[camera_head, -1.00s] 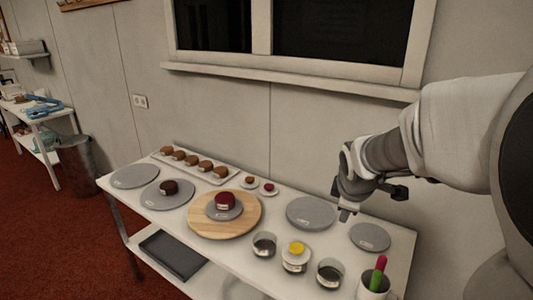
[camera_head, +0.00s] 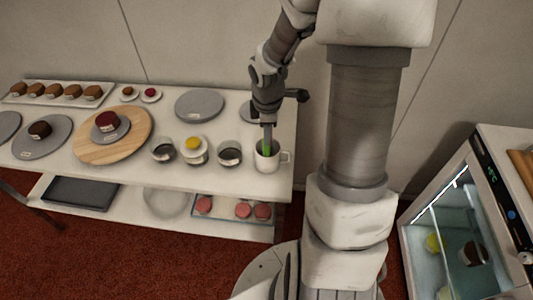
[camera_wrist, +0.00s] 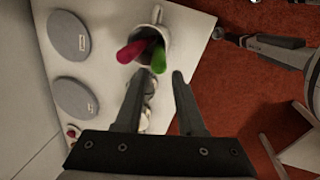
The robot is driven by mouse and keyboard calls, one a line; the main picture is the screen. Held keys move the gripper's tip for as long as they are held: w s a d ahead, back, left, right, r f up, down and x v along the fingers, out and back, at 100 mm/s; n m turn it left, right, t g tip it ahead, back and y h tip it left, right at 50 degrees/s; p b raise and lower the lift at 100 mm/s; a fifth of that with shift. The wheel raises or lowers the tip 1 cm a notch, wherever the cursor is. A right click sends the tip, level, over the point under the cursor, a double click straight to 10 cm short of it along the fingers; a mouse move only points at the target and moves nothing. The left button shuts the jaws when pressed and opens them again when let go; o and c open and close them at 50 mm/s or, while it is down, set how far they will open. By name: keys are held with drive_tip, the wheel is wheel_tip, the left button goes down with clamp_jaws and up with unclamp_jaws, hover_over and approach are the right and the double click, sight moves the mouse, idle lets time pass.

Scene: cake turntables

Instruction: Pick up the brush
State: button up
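A white mug (camera_head: 268,164) stands at the right end of the table and holds two upright handled tools. Their heads are hidden in the mug, so I cannot tell which is the brush. A green handle (camera_head: 266,147) shows in the head view, and also in the wrist view (camera_wrist: 159,60). A magenta handle (camera_wrist: 140,49) shows beside it in the wrist view, tilted left. My gripper (camera_head: 268,132) is above the mug, pointing down. In the wrist view its fingers (camera_wrist: 157,76) are apart, with the green handle just beyond the gap between them; no grasp is visible.
Glass jars (camera_head: 229,153) stand left of the mug, one topped with a yellow item (camera_head: 194,143). Grey turntables (camera_head: 199,105) and a wooden board (camera_head: 88,143) with a small cake lie farther left. A glass-fronted cabinet (camera_head: 478,225) stands at the right.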

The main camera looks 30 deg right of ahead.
sight(267, 153)
drive_tip(key=f, duration=0.2)
drive_tip(key=w+f, duration=0.1)
drive_tip(key=f, duration=0.2)
drive_tip(key=f+b, duration=0.1)
drive_tip(key=f, duration=0.2)
drive_tip(key=shift+w+d+f, duration=0.15)
drive_tip(key=shift+w+d, duration=0.2)
clamp_jaws()
